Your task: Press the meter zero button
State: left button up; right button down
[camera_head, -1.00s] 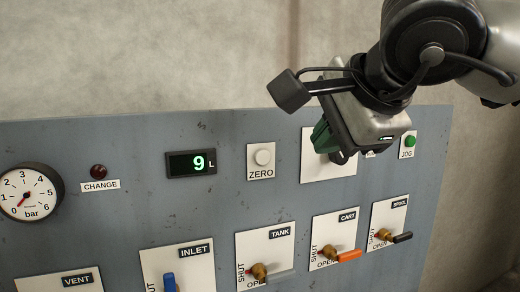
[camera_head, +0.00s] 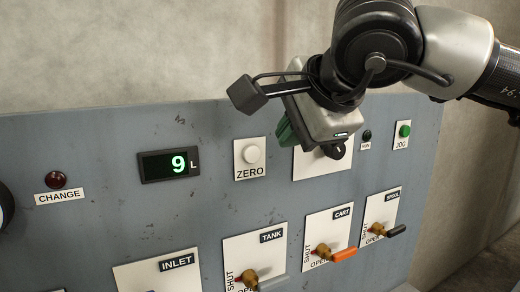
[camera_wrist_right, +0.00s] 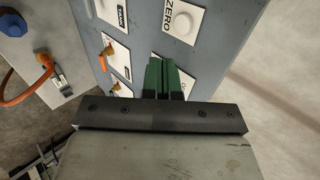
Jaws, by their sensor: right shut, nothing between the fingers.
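The white round ZERO button (camera_head: 252,154) sits on a white plate on the grey-blue panel, right of the meter display (camera_head: 168,164), which reads 9 L in green. In the right wrist view the ZERO button (camera_wrist_right: 179,24) is at the top, beyond the fingertips. My right gripper (camera_head: 287,132) is up and to the right of the button in the head view, with green fingers. In the right wrist view its fingers (camera_wrist_right: 164,72) are together and empty, apart from the button. My left gripper is not in view.
A black knob (camera_head: 336,150) sits partly behind my right gripper. A green JOG button (camera_head: 404,131) is at the right, and a dark red CHANGE lamp (camera_head: 56,179) at the left. Valves with orange (camera_head: 343,254) and black (camera_head: 396,230) handles project from the lower panel.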

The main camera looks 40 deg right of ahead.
aim_at(254, 160)
jog(key=w+d+f+p, duration=0.1)
jog(key=w, duration=0.2)
jog(key=w+d+f+p, duration=0.1)
jog(key=w+f, duration=0.1)
jog(key=w, duration=0.1)
jog(key=w+d+f+p, duration=0.1)
jog(key=w+f, duration=0.1)
jog(key=w, duration=0.1)
jog(key=shift+w+f, duration=0.15)
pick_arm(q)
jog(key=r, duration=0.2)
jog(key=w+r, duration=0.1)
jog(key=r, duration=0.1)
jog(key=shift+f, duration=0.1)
